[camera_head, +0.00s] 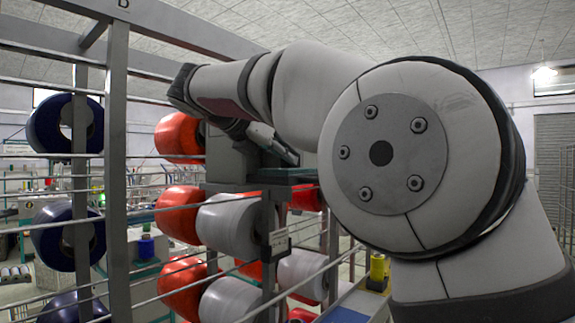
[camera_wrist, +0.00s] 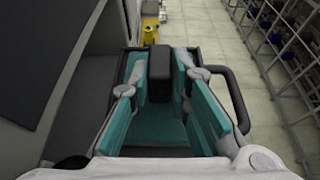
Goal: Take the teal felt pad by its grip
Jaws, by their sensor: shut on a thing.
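The teal felt pad (camera_wrist: 162,128) lies below my gripper in the wrist view, flat inside a dark frame or tray. Its black block-shaped grip (camera_wrist: 159,82) stands upright in the middle of the view. My gripper (camera_wrist: 159,66) has one finger on each side of this grip and is shut on it. Teal slabs along both fingers partly cover the pad, and the exact contact faces are hard to see. In the head view my gripper (camera_head: 287,153) is small and partly hidden by my arm, above a dark teal-edged ledge (camera_head: 281,176).
A rack with red spools (camera_head: 180,210), white spools (camera_head: 228,228) and dark blue spools (camera_head: 66,124) stands at left in the head view, with metal rods across it. A black loop handle (camera_wrist: 240,100) juts from the tray's right side. A yellow object (camera_wrist: 151,33) stands on the floor beyond.

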